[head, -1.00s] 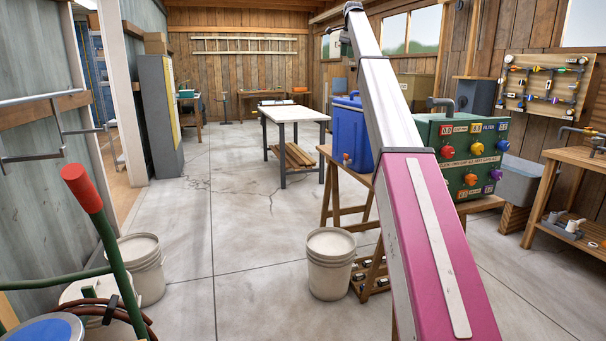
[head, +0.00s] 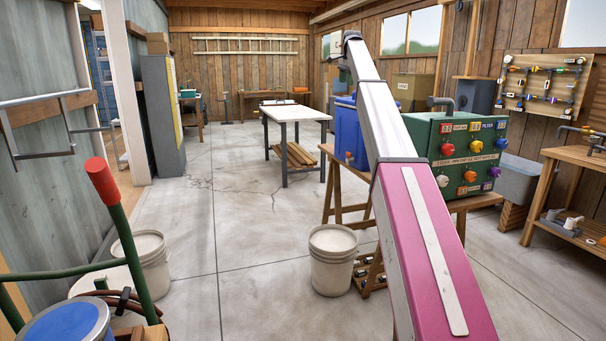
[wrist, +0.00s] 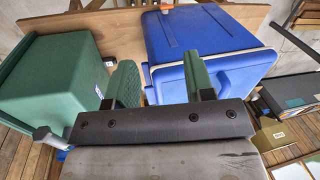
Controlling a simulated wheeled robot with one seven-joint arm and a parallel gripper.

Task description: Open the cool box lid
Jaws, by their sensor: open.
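The blue cool box (head: 347,137) stands on a wooden trestle table, partly hidden behind my arm in the head view. In the wrist view the cool box (wrist: 203,30) lies at the upper right, with an orange tap at its top edge. Its blue lid (wrist: 232,72) appears closed, with a pale seam along it. My gripper (wrist: 158,66) is open, its two green fingers apart. The right finger overlaps the lid in the picture; the left finger is beside the box. I cannot tell whether either touches. My gripper is not clear in the head view.
A green box with coloured knobs (head: 455,150) stands beside the cool box on the table. White buckets stand on the floor, one (head: 331,262) by the table and one (head: 146,262) at left. A red-handled trolley (head: 103,180) is close at left. The middle floor is clear.

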